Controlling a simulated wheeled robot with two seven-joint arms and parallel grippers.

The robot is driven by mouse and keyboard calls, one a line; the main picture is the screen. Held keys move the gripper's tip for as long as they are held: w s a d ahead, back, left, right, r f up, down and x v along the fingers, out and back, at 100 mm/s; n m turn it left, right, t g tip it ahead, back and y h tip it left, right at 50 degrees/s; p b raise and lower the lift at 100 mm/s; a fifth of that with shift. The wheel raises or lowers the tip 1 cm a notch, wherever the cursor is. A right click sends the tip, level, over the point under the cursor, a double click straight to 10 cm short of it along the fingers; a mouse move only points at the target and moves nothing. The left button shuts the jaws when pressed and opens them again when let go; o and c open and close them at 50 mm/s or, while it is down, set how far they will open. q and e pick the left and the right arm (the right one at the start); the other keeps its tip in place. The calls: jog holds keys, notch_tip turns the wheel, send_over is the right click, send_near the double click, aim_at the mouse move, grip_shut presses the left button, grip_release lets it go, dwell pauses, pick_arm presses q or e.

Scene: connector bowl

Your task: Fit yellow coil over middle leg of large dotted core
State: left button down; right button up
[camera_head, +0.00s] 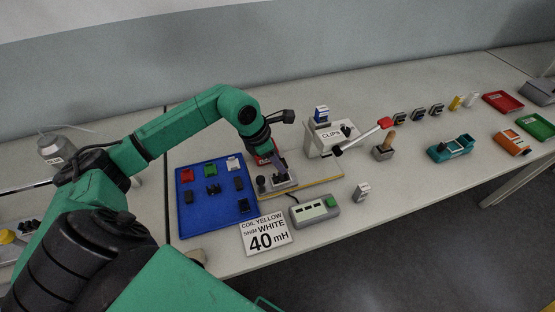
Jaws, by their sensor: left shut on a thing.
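My left gripper (278,168) points down over a small grey fixture (284,183) on the wooden board. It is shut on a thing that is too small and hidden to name. I cannot make out the yellow coil. Several black cores, one of them at the tray's middle (213,189), lie on the blue tray (215,222); dots on them are too small to see. Whether a core sits in the fixture is unclear. My right gripper is not in view.
Red (187,175), green (210,170) and white (233,163) pieces lie on the tray. A card (266,235) reads coil yellow, shim white, 40 mH.

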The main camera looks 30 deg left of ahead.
aim_at(280, 175)
pick_arm(q)
jog(key=shift+f+b, duration=1)
jog(key=shift+f, duration=0.25)
jog(key=shift+f+b, duration=1.2)
jog(key=shift+f, duration=0.1)
jog(key=shift+c, duration=1.7)
grip_release()
jog(key=b+v, duration=0.2)
jog(key=v, duration=1.2)
jog(key=shift+s+r+b, duration=0.25)
jog(key=shift+b, duration=0.1)
